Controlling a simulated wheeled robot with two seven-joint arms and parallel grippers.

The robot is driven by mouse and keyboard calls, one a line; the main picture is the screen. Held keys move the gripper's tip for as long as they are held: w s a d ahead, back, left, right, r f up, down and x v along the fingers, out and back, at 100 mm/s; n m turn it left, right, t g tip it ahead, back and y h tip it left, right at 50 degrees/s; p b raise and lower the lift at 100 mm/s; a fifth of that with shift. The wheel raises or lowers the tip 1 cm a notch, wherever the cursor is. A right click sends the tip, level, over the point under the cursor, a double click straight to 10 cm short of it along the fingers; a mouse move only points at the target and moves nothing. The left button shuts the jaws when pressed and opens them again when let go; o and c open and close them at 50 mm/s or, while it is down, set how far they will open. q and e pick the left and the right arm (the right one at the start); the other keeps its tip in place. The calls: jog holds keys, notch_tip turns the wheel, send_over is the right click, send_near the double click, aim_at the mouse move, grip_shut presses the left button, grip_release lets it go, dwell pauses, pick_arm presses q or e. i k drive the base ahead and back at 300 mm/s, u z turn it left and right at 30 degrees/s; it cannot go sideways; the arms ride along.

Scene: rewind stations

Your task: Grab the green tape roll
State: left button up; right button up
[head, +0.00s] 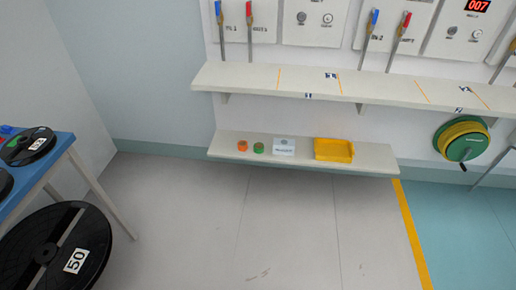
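The green tape roll (259,148) is small and sits on the low white shelf (375,158) at the back wall. An orange roll (242,146) stands just left of it, and a small white labelled box (284,147) is to its right. Neither of my grippers shows in the head view, so nothing is seen near the roll.
A green reel (462,140) is on the wall at right. A blue table (48,156) and a large black reel (75,228) stand at left. The grey floor between is clear.

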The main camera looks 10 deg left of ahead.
aim_at(259, 147)
jog(key=u, duration=0.65)
jog(key=i, duration=0.65)
jog(key=u, duration=0.7)
jog(key=i, duration=0.9)
jog(key=z, duration=0.85)
jog(key=i, duration=0.65)
jog(key=z, duration=0.6)
